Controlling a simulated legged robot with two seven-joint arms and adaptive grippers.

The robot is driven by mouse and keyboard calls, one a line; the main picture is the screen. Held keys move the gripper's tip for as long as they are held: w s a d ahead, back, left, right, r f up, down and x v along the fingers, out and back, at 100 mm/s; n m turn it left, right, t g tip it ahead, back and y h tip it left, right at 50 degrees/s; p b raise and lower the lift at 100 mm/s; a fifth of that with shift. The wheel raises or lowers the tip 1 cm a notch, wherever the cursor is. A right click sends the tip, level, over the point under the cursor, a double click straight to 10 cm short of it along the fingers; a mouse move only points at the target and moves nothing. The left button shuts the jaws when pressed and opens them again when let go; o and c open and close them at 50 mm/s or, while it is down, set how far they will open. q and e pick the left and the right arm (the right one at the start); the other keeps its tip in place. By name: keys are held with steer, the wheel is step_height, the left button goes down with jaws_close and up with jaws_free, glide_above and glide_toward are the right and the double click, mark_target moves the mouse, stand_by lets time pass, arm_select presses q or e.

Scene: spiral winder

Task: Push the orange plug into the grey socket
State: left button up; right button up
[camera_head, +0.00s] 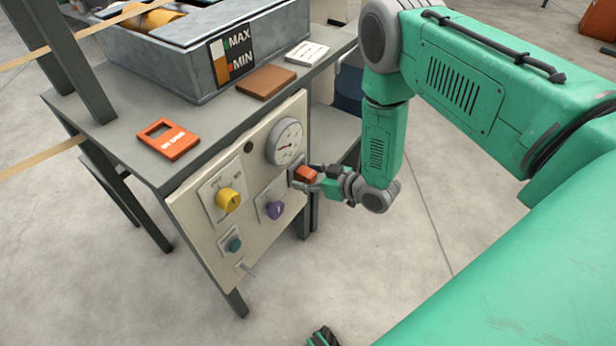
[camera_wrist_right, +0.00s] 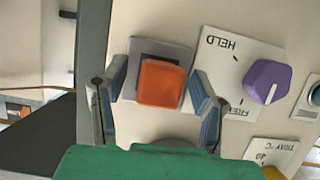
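The orange plug (camera_head: 306,174) is at the grey socket (camera_head: 294,174) on the right edge of the beige panel. In the right wrist view the plug (camera_wrist_right: 161,83) stands in front of the grey socket plate (camera_wrist_right: 128,88), and a dark opening shows above it. How deep the plug sits cannot be told. My right gripper (camera_head: 314,181) is at the plug. In the wrist view its two fingers (camera_wrist_right: 160,88) stand on either side of the plug, with visible gaps, so it looks open around it.
The panel (camera_head: 209,254) carries a dial gauge (camera_head: 285,141), a yellow knob (camera_head: 229,200), a purple knob (camera_head: 275,210), a teal button (camera_head: 234,245) and a small lever (camera_head: 246,268). An orange tag (camera_head: 168,139) and brown block (camera_head: 266,82) lie on the bench top. Open floor lies right of the bench.

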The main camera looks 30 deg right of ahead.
steer(key=v, duration=1.2)
stand_by(0.5)
steer(key=s+a+m+g+h+p, duration=0.1)
steer(key=s+a+g+p, duration=0.1)
steer(key=s+g, duration=0.2)
steer(key=s+a+r+m+g+h+p, duration=0.1)
steer(key=s+a+g+h+p, duration=0.1)
steer(key=s, duration=0.7)
steer(key=s+a+r+m+g+h+p, duration=0.1)
steer(key=s+a+g+h+p, duration=0.1)
steer(key=s+g, duration=0.4)
steer(key=shift+s+a+r+m+p, duration=0.25)
steer(key=shift+s+a+m+p, duration=0.2)
steer(key=shift+s+p, duration=0.55)
steer(key=shift+w+d, duration=0.1)
steer(key=shift+w, duration=0.1)
